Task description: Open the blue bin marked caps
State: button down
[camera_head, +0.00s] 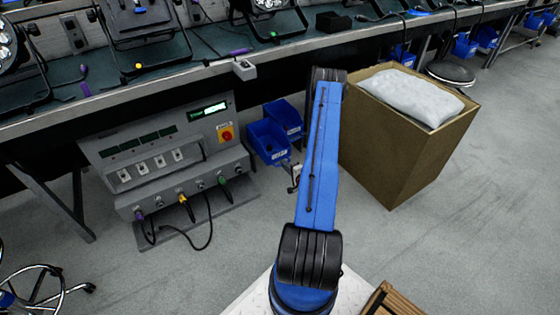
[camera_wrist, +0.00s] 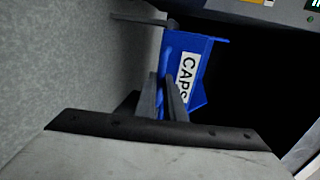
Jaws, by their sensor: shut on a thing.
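The blue bin marked CAPS (camera_wrist: 204,48) is in the upper middle of the wrist view, turned on its side in the picture, its white label facing me. My gripper (camera_wrist: 164,88) has its two dark fingers at the bin's near side, closed on a blue part of it beside the label. Their exact contact is partly hidden by the fingers. In the head view two blue bins stand below the bench, a front one (camera_head: 266,143) and a rear one (camera_head: 284,117). Their labels are too small to read there. My arm covers most of the gripper in that view.
A grey control unit (camera_head: 165,150) with cables stands left of the bins. A tall brown box (camera_head: 400,150) holding a white bag (camera_head: 410,97) stands right of my arm. The bench (camera_head: 120,105) overhangs the bins. Grey floor is clear at the right.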

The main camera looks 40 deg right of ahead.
jog(key=shift+s, duration=0.2)
jog(key=c, duration=1.9)
grip_release()
jog(key=shift+o, duration=0.2)
jog(key=v, duration=1.7)
jog(key=shift+s, duration=0.15)
jog(key=shift+r, duration=0.1)
